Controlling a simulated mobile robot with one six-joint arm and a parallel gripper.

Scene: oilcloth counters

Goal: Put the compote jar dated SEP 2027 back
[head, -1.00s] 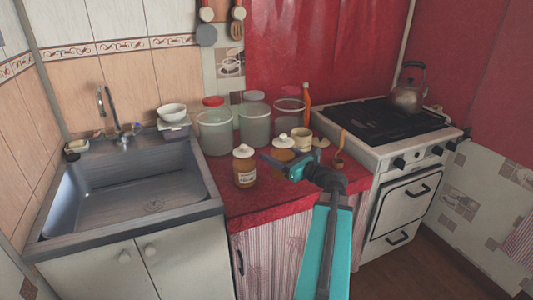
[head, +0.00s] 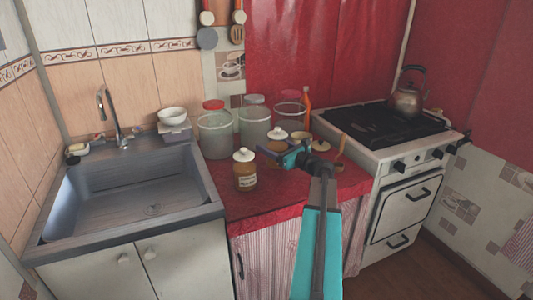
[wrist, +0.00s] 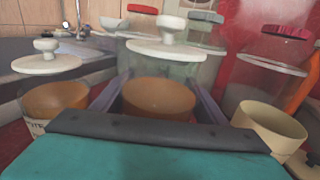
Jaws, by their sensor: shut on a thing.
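My gripper (head: 277,152) is shut on an amber compote jar (head: 277,147) with a white knobbed lid, above the red counter. In the wrist view the held jar (wrist: 158,97) is between the two fingers, and its lid stands above them. Its label and base are hidden. A second amber jar (head: 245,177) with a white lid and pale label stands on the counter, left of my gripper. It also shows at the left of the wrist view (wrist: 55,97). Its label is too small or cut off to read a date.
Large clear jars stand behind, one with a red lid (head: 215,133), one grey-lidded (head: 254,120), one dark-red-lidded (head: 290,110). A cream cup (wrist: 270,125) is right of the held jar. The sink (head: 125,190) is left, the stove (head: 385,135) right. The front-left counter (head: 255,208) is clear.

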